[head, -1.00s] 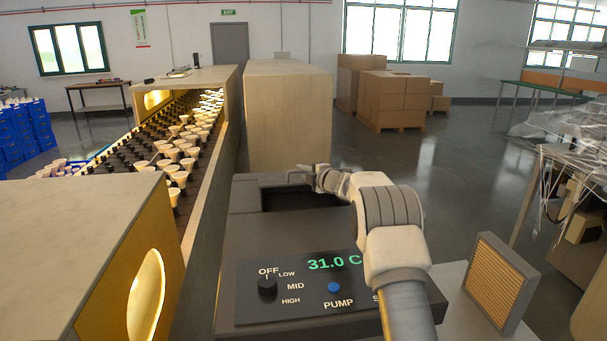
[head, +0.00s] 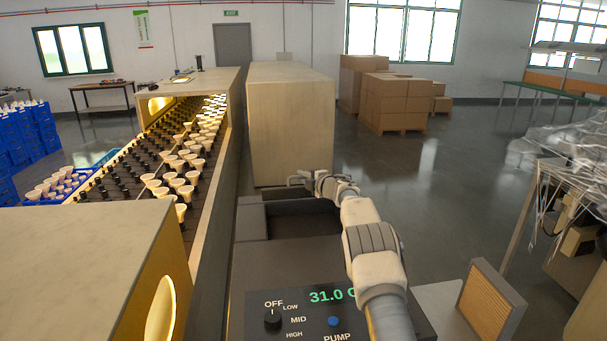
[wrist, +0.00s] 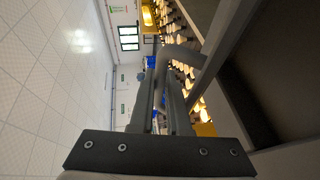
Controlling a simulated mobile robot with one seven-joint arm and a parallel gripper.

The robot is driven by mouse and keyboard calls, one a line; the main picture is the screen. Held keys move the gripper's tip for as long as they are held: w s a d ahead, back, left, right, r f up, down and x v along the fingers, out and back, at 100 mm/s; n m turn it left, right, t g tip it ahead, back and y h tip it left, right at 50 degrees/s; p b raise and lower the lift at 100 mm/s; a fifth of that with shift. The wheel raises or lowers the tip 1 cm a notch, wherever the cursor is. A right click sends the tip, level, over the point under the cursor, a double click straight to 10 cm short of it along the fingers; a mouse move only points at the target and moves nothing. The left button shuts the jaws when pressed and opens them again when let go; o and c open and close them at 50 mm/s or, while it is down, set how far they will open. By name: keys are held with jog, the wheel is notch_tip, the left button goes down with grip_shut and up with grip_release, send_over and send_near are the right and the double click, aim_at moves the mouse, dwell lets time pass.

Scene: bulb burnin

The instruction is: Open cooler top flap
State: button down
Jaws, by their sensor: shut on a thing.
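The cooler (head: 285,262) is a dark grey box with a control panel at its near end, in the lower middle of the head view. A dark opening (head: 300,226) shows in its top toward the far end. My gripper (head: 313,182) is beyond this opening, at the far end of the cooler. In the wrist view my gripper (wrist: 163,90) is shut on a bent grey bar handle (wrist: 182,55). A grey edge and dark panel (wrist: 285,75), apparently the top flap, lie to the right of the handle. The flap's exact angle is hard to tell.
A conveyor (head: 150,185) with several bulbs runs along the cooler's left. A tall beige box (head: 290,120) stands just beyond the cooler. A tan-faced filter panel (head: 488,300) stands at the right.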

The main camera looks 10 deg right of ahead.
jog(key=shift+w+r, duration=0.3)
jog(key=shift+r, duration=0.65)
jog(key=c, duration=1.2)
grip_release()
jog(key=shift+s, duration=0.1)
jog(key=shift+o, duration=0.2)
jog(key=shift+s+d+f+b, duration=0.3)
jog(key=shift+s+d+b, duration=0.25)
jog(key=shift+b, duration=0.15)
jog(key=shift+s, duration=0.3)
jog(key=b+v, duration=0.5)
jog(key=v, duration=1)
jog(key=shift+s, duration=0.3)
jog(key=shift+a, duration=0.1)
